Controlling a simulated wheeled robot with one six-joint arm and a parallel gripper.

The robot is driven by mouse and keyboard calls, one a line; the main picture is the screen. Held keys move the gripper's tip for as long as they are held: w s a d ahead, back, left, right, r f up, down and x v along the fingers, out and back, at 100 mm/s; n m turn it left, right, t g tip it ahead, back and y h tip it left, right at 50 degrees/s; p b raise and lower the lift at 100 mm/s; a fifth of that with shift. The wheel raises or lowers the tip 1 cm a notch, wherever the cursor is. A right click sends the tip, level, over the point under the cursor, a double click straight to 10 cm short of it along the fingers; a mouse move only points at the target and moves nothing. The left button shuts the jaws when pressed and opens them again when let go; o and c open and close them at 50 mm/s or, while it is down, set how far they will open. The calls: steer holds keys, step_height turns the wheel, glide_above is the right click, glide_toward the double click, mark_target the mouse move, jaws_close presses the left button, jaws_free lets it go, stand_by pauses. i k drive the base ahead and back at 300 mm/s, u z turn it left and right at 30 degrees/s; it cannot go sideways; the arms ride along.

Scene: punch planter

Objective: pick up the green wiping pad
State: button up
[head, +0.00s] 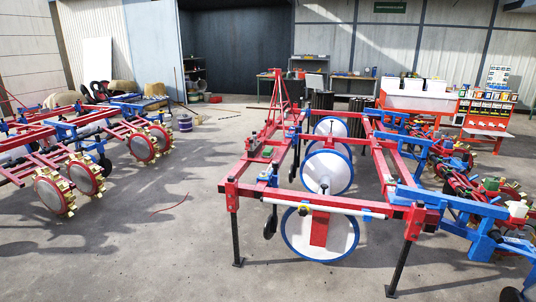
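I cannot pick out the green wiping pad for certain. A small green item (491,184) sits on the red and blue machine frame at the right; it is too small to tell whether it is the pad. Another small green patch (267,152) shows on the red frame left of centre, also too small to identify. My gripper is not in view.
A red and blue planter (330,208) with large white discs (318,232) stands on black legs ahead. Another planter with toothed wheels (54,191) is at the left. Bare concrete floor (150,245) lies between and in front. Workbenches (353,77) stand at the back.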

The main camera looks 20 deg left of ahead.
mark_target(267, 152)
steer(key=u, duration=0.35)
steer(key=i, duration=0.65)
steer(key=u, duration=1.15)
steer(key=i, duration=1.7)
steer(key=u, duration=0.65)
steer(key=i, duration=2.15)
steer(key=z, duration=0.4)
steer(key=i, duration=1.15)
steer(key=z, duration=1.2)
steer(key=i, duration=1.1)
steer(key=z, duration=1.15)
steer(key=i, duration=0.25)
steer(key=u, duration=0.05)
